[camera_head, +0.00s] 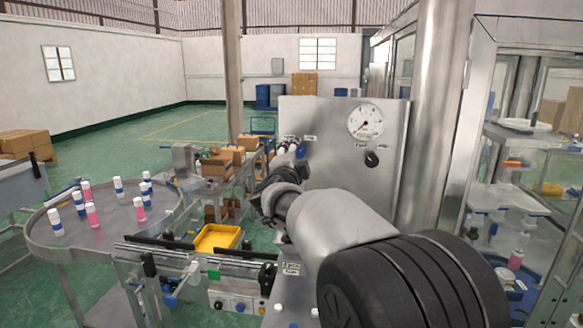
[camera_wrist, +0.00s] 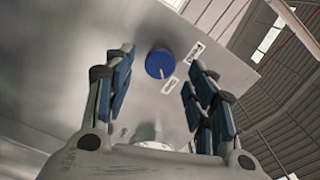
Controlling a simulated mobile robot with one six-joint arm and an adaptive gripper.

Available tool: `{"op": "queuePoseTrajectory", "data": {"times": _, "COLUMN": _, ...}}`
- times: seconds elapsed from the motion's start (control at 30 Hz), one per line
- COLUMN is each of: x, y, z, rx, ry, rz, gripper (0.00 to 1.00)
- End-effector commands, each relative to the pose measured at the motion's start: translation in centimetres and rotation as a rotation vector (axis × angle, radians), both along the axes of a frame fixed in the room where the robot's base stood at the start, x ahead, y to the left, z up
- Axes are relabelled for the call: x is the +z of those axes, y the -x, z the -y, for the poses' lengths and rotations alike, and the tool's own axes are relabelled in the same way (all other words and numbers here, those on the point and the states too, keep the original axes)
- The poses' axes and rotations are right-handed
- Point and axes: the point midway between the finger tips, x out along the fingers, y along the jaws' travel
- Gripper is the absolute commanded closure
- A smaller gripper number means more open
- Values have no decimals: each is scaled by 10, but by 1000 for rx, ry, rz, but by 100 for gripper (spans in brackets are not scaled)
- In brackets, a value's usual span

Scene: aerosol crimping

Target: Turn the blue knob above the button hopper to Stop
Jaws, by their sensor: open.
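The blue knob (camera_wrist: 159,63) is round and sits on a grey metal panel (camera_head: 335,175). It shows between my open fingers in the wrist view, with a gap on both sides. A short pale mark shows near its edge. Two small white labels (camera_wrist: 196,51) lie beside it, too small to read. My gripper (camera_wrist: 160,76) is open and empty, facing the panel, and its blue-padded fingers appear apart from the knob. In the head view my gripper (camera_head: 289,153) is at the panel's left part, below two small labels, and largely hides the knob.
A pressure gauge (camera_head: 365,121) and a black knob (camera_head: 371,159) are on the panel's right. A round table (camera_head: 105,240) with several small bottles stands left. A yellow tray (camera_head: 216,239) lies near the conveyor. A steel column (camera_head: 437,110) and glass cabinet stand right.

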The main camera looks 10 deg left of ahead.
Motion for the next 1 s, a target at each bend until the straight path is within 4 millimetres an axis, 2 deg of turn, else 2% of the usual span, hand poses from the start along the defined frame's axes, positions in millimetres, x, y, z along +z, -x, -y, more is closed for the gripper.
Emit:
{"op": "queuePoseTrajectory", "data": {"times": 0.2, "x": 2, "y": 48, "z": -2, "rx": 2, "ry": 0, "rz": 0, "gripper": 49}}
{"op": "queuePoseTrajectory", "data": {"times": 0.4, "x": 1, "y": 81, "z": -3, "rx": 1, "ry": -1, "rz": 1, "gripper": 49}}
{"op": "queuePoseTrajectory", "data": {"times": 0.6, "x": 0, "y": 93, "z": -3, "rx": -1, "ry": -1, "rz": 0, "gripper": 49}}
{"op": "queuePoseTrajectory", "data": {"times": 1.0, "x": 0, "y": 97, "z": 2, "rx": 26, "ry": 24, "rz": -8, "gripper": 49}}
